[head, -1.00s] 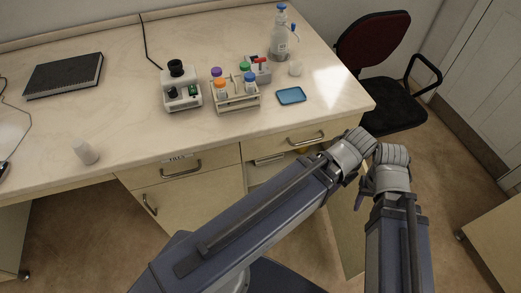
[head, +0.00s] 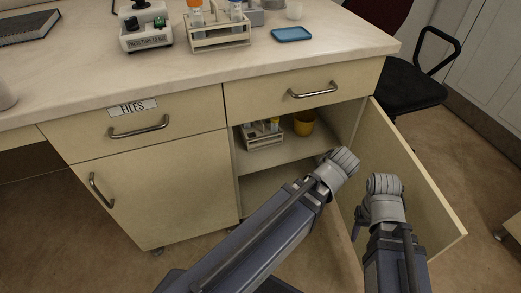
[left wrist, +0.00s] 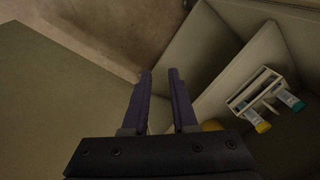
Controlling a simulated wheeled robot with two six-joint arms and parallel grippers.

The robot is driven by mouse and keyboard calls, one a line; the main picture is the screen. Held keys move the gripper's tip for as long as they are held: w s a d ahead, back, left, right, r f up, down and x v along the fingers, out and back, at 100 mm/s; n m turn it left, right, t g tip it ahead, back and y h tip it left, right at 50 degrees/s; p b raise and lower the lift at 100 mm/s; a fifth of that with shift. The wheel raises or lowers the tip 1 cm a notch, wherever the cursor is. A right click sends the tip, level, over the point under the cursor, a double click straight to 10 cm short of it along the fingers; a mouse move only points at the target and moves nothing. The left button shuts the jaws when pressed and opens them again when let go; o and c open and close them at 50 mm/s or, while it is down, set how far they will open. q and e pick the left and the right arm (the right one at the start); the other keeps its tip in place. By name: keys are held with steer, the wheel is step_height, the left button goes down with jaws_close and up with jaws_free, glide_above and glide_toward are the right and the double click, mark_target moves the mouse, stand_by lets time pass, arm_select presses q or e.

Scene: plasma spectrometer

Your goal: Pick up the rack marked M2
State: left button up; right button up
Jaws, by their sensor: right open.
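One small white rack (head: 265,146) with capped tubes stands on the upper shelf of the open cabinet. A similar rack with yellow- and teal-capped tubes shows at the right of the left wrist view (left wrist: 256,88). Another rack (head: 222,42) with orange- and blue-capped tubes stands on the bench. I cannot read an M2 mark on either. My left gripper (left wrist: 160,76) is open and empty, apart from the rack; its fingers are hidden behind the wrist in the head view. My right gripper (head: 358,224) is open, low in front of the cabinet door, mostly hidden by its wrist.
The cabinet door (head: 412,185) stands open at the right, close to my right arm. A yellow cup (head: 304,123) sits right of the shelf rack. A drawer (head: 300,88) is shut above. A blue tray (head: 291,34) and a white instrument (head: 146,37) are on the bench.

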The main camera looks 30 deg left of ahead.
arm_select(q)
steer(key=w+a+f+n+t+y+b, duration=0.3)
steer(key=w+a+f+n+b, duration=0.15)
steer(key=w+a, duration=0.55)
step_height(320, 180, up, 6)
steer(key=n+t+y+b, duration=0.4)
steer(key=n+y+b, duration=0.1)
steer(key=n, duration=0.1)
glide_above(266, 136)
steer(key=s+d, duration=0.1)
steer(key=shift+b+x, duration=0.4)
steer(key=shift+x, duration=0.55)
steer(key=shift+b+x, duration=0.65)
steer(key=shift+x, duration=2.2)
steer(key=shift+r, duration=0.15)
arm_select(e)
step_height(266, 136, down, 14)
steer(key=shift+f, duration=0.15)
arm_select(q)
steer(key=shift+c, duration=0.3)
jaws_close()
